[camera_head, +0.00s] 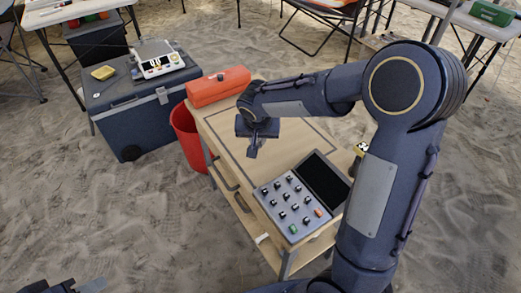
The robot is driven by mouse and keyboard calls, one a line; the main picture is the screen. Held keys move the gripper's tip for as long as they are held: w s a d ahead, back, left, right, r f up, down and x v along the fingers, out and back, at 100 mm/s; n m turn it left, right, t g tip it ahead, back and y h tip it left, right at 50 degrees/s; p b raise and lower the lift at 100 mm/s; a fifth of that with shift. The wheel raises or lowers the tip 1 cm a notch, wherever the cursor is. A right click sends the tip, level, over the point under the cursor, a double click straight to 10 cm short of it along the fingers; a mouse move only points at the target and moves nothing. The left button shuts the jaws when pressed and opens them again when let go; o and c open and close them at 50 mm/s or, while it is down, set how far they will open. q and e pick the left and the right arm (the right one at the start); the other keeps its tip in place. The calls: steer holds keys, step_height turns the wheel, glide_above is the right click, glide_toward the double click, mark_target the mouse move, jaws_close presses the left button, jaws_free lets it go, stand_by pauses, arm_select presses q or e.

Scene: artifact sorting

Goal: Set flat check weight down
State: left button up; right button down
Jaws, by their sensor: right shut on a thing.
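My right gripper (254,149) points down over the far-left part of the wooden cart top (222,124), inside a dark outlined rectangle. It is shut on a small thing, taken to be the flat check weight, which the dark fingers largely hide. I cannot tell whether that thing touches the cart top. A dark gripper part of mine, likely the left gripper (75,287), shows at the bottom left edge, cut off; its fingers are not clear.
A grey panel (271,197) with several dark knobs and a dark screen lies at the cart's near end. An orange-red case (218,86) lies at its far edge. A red bin (187,140) stands left of it. A scale (157,61) and yellow block (103,72) sit on a blue cooler (125,115).

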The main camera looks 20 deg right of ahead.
mark_target(261, 147)
steer(key=shift+s+d+f, duration=0.2)
steer(key=shift+f, duration=0.15)
steer(key=shift+s+d+f+b, duration=0.15)
steer(key=shift+f+b, duration=0.4)
steer(key=shift+f, duration=1.1)
steer(key=shift+f, duration=0.15)
steer(key=c, duration=1.3)
jaws_free()
